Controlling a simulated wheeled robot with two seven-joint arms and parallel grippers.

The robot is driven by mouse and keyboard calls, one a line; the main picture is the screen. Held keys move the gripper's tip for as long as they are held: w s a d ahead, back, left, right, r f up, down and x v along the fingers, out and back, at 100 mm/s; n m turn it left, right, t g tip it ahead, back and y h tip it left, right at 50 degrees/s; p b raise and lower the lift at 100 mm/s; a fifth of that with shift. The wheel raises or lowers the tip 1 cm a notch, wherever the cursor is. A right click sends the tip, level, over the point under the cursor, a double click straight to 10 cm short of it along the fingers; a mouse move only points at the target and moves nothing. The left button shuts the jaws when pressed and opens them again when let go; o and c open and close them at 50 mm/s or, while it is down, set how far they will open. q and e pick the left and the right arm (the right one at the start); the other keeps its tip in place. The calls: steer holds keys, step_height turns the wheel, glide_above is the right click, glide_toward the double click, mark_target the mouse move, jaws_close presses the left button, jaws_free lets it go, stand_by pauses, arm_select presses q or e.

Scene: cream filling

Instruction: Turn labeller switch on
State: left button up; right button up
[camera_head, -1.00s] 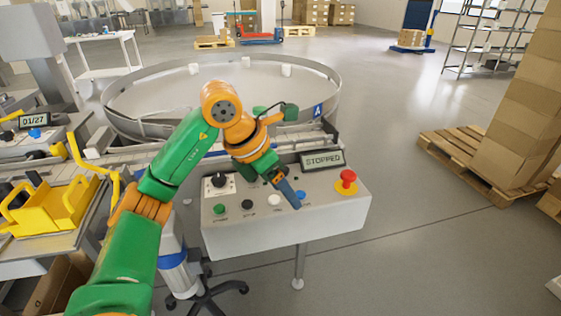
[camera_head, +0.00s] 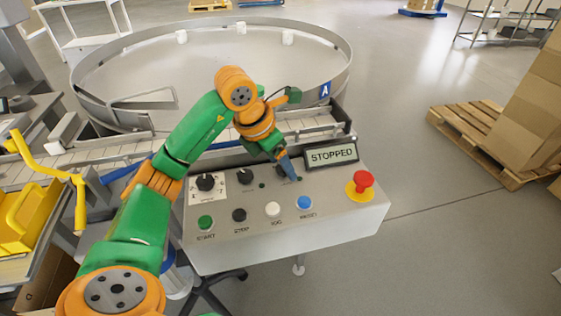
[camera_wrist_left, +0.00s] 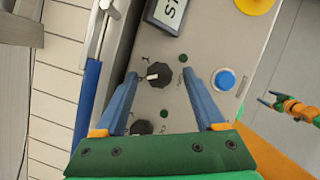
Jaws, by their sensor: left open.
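The control panel (camera_head: 330,225) has black rotary knobs along its upper row; nothing readable shows which is the labeller switch. My left gripper (camera_head: 290,172) is open over the right end of that row in the head view, hiding most of the knob there. In the left wrist view my left gripper (camera_wrist_left: 160,76) has its blue fingers apart. A black knob with a white pointer (camera_wrist_left: 158,75) lies between the fingertips, with a gap on each side. A second black knob (camera_wrist_left: 142,128) is closer to the palm. My right gripper (camera_wrist_left: 275,99) shows small at the right edge; its opening is unclear.
A display (camera_head: 331,154) reads STOPPED. A red emergency stop (camera_head: 362,182) is on the panel's right. Green (camera_head: 205,222), black (camera_head: 239,215), white (camera_head: 272,209) and blue (camera_head: 304,203) buttons line the front. A conveyor and round table (camera_head: 342,75) stand behind.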

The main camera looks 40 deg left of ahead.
arm_select(q)
steer(key=shift+w+f, duration=0.1)
steer(key=shift+f, duration=0.05)
steer(key=c, duration=0.5)
jaws_close()
